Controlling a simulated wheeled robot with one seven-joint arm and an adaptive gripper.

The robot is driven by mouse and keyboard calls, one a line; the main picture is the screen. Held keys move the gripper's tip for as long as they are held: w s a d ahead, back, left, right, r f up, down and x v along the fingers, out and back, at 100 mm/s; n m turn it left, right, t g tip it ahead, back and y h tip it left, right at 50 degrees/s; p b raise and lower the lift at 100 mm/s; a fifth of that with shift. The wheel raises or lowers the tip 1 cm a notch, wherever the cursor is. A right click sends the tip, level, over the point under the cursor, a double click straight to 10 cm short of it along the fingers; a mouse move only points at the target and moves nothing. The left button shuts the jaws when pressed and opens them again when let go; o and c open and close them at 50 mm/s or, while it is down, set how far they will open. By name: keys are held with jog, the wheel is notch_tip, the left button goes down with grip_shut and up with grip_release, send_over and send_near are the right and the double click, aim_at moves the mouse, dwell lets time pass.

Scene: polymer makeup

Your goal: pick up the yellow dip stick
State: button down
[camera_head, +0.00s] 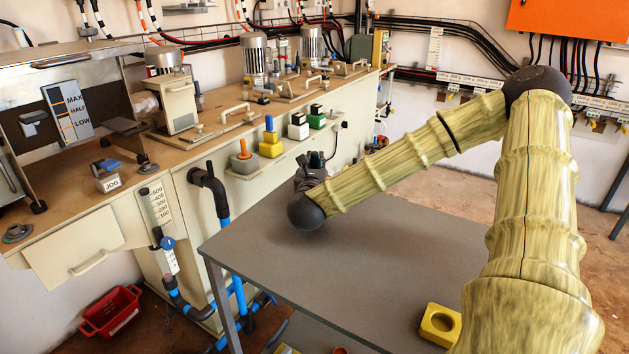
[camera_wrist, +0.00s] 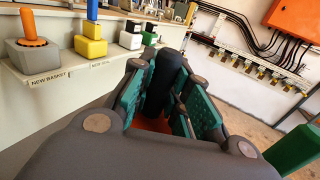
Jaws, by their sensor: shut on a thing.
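My gripper (camera_wrist: 158,90) is shut on a dark, upright, rounded thing (camera_wrist: 163,75) between its green finger pads. Some orange-red shows low between the fingers. I cannot tell whether the held thing is the yellow dip stick, as no yellow shows on it. In the head view my gripper (camera_head: 312,168) is small and dark, above the table's far edge near the bench front. A yellow block with a blue upright piece (camera_head: 270,139) stands on the bench's front ledge, apart from my gripper. Another yellow block with a round hole (camera_head: 440,325) sits on the table.
The grey table (camera_head: 300,260) is mostly bare. On the ledge are a grey block (camera_head: 244,161), a white block (camera_head: 298,129) and a green block (camera_head: 317,118). The bench (camera_head: 180,140) carries motors and switches. A red basket (camera_head: 110,311) is on the floor. A green thing (camera_wrist: 295,152) is at the wrist view's right edge.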

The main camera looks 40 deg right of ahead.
notch_tip(320, 180, up, 28)
jog(key=p, duration=0.3)
jog(key=shift+f, duration=0.1)
jog(key=c, duration=1.9)
grip_release()
grip_shut()
notch_tip(320, 180, up, 18)
jog(key=p, duration=0.7)
jog(key=shift+p, duration=0.3)
